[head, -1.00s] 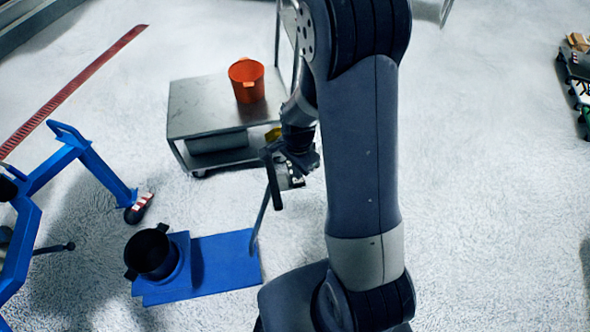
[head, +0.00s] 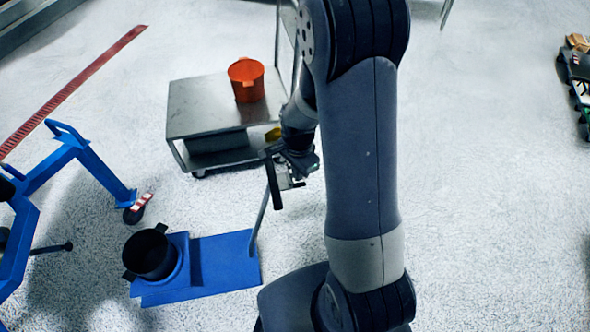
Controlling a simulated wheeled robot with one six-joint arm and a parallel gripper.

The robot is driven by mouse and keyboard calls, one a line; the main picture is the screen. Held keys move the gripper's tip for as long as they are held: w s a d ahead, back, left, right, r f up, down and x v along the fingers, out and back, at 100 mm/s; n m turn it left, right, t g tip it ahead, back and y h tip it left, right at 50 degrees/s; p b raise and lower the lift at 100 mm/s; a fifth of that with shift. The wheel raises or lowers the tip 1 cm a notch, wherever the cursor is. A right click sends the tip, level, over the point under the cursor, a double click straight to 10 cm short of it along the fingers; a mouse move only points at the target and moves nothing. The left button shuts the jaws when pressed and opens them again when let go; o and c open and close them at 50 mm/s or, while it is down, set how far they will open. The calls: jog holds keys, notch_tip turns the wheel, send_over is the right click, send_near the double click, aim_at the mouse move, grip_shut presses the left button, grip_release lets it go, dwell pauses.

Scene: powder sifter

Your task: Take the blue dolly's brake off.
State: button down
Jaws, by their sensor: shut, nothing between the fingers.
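A blue frame (head: 104,174) at the left has a black wheel at the foot of its leg, and seems to be the dolly. A red-and-white striped pedal (head: 143,201) sits at that wheel and looks like a brake; I cannot tell its setting. My gripper (head: 291,185) is shut and empty, well right of the pedal. It hangs beside the black top (head: 273,180) of a thin post; I cannot tell whether they touch. My arm hides part of the scene to the right.
The post rises from a low blue platform (head: 226,260) bearing a black pot (head: 149,254). Behind stands a grey cart (head: 190,118) with an orange bucket (head: 246,80). Bare floor lies between the cart and platform. Another loaded cart (head: 576,75) is far right.

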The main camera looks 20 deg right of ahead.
jog(key=shift+f+b, duration=0.5)
jog(key=shift+f, duration=0.15)
jog(key=shift+r+p, duration=2.65)
jog(key=shift+r, duration=0.95)
jog(key=shift+f, duration=0.1)
notch_tip(320, 180, down, 7)
jog(key=b, duration=0.5)
jog(key=shift+r, duration=0.2)
notch_tip(320, 180, up, 9)
jog(key=p, duration=0.7)
